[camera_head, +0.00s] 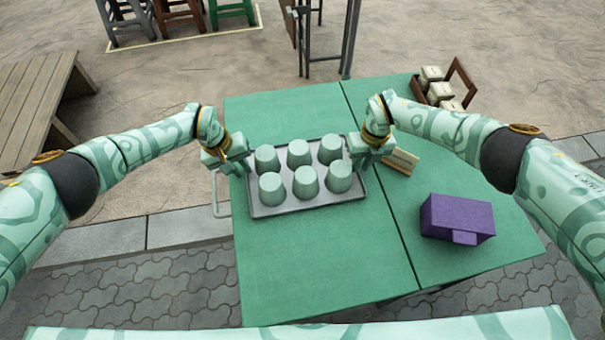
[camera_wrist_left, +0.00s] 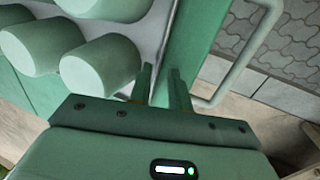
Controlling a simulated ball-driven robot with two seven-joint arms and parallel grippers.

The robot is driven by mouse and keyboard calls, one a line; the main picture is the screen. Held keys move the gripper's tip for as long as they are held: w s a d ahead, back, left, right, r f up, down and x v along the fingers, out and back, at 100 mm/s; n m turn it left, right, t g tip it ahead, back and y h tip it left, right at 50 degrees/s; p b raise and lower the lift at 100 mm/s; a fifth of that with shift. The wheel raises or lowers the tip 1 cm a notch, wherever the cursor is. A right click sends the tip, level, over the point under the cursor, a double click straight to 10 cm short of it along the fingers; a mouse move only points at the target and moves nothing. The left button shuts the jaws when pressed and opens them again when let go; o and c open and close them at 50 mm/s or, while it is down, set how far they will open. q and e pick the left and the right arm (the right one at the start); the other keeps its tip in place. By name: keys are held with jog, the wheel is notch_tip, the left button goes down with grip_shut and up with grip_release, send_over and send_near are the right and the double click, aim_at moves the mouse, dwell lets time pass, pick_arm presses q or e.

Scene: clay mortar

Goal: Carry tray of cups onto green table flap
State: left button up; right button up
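A grey tray (camera_head: 310,206) lies flat on the green table (camera_head: 290,265), left of the dark seam. It carries two rows of upturned pale green cups (camera_head: 306,182). My left gripper (camera_head: 238,165) is at the tray's left end. In the left wrist view its fingers (camera_wrist_left: 162,85) stand a little apart, with the tray's rim (camera_wrist_left: 166,35) running toward the gap between them; whether they touch it is unclear. My right gripper (camera_head: 364,160) is at the tray's right end, fingers pointing down; its fingertips are mostly hidden. The green table flap (camera_head: 420,180) lies right of the seam.
A purple box (camera_head: 457,217) stands on the flap toward the front right. A small wooden sign (camera_head: 402,161) is close beside my right gripper. A wooden crate with small boxes (camera_head: 440,88) sits at the far right edge. The table's front left is clear.

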pick_arm(q)
jog(key=shift+o, duration=0.2)
jog(key=shift+d+r, duration=0.1)
jog(key=shift+d, duration=0.1)
pick_arm(e)
jog(key=shift+o, duration=0.3)
jog(key=shift+a, duration=0.2)
